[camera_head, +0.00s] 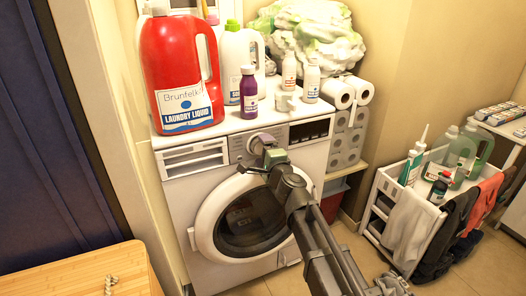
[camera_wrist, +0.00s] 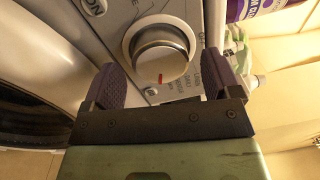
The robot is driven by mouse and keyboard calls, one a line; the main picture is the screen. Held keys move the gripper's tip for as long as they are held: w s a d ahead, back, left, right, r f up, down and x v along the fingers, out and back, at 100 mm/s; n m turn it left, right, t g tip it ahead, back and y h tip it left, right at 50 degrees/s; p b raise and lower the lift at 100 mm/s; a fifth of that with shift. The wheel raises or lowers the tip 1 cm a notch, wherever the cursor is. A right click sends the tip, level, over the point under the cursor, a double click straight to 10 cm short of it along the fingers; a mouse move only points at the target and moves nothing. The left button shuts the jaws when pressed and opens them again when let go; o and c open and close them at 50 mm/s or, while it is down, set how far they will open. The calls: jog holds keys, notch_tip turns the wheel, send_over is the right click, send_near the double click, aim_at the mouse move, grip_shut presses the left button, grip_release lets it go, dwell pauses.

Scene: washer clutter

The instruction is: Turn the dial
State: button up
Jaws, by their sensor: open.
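The dial (camera_wrist: 160,52) is a round silver knob on the washer's control panel, with a small red mark on its rim. Printed labels sit around it on the panel. The white washing machine (camera_head: 188,205) has a round dark door below the panel. My gripper (camera_wrist: 162,78) is open, with one purple-grey finger on each side of the dial's lower part in the wrist view. I cannot tell whether either finger touches the dial. In the head view my gripper (camera_head: 258,146) is in front of the panel and partly hides the dial.
On the washer stand a red laundry liquid jug (camera_head: 182,70), a white jug (camera_head: 236,60), a purple bottle (camera_head: 249,92) and small white bottles. Paper rolls (camera_head: 350,130) are to the right. A white cart (camera_head: 385,195) with bottles stands further right. A wooden surface (camera_head: 75,278) is front left.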

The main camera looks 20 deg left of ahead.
jog(key=v, duration=1)
jog(key=shift+d+b, duration=0.15)
jog(key=shift+b, duration=0.15)
jog(key=shift+s, duration=0.15)
